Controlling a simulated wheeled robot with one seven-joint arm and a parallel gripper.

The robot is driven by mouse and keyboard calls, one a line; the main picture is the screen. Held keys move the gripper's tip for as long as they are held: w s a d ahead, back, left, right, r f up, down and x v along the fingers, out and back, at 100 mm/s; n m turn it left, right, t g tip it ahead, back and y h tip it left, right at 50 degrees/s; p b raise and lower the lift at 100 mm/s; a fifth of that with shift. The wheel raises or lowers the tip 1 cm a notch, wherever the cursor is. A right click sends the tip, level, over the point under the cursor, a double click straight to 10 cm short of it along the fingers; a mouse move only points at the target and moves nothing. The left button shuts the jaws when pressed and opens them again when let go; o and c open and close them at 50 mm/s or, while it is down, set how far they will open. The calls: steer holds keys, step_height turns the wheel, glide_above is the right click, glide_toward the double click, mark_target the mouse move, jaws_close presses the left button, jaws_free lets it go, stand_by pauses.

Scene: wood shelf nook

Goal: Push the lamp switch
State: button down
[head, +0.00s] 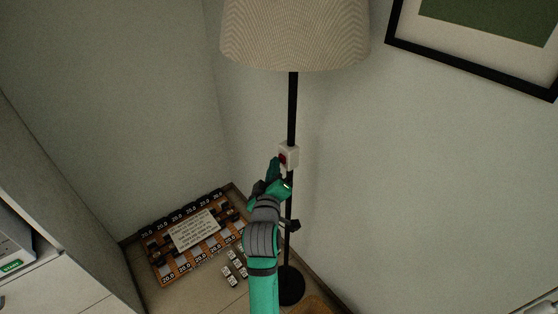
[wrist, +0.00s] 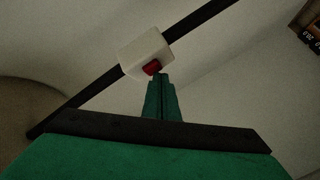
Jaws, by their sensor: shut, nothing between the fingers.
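The floor lamp has a pale ribbed shade (head: 293,38) and a thin black pole (head: 293,108). A white switch box (head: 291,153) with a red switch (head: 283,159) is mounted on the pole. My gripper (head: 274,163) is shut and empty, with its fingertips right beside the red switch. In the wrist view, the white box (wrist: 143,50) sits on the slanting pole, and the red switch (wrist: 152,67) is just beyond the tips of my gripper (wrist: 158,76). The fingertips look very close to the red switch; I cannot tell whether they touch it.
A rack of dumbbell-like weights with a white sign (head: 194,230) stands on the floor in the corner. Small white blocks (head: 234,268) lie beside it. The round black lamp base (head: 291,286) is on the floor. A framed picture (head: 480,40) hangs at right; a cabinet (head: 45,285) stands at left.

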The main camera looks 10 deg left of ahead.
steer(key=shift+s+a, duration=0.5)
steer(key=shift+s, duration=0.1)
stand_by(0.3)
steer(key=shift+s+a, duration=0.9)
steer(key=shift+s, duration=0.3)
steer(key=shift+s+a, duration=0.9)
steer(key=shift+s, duration=0.3)
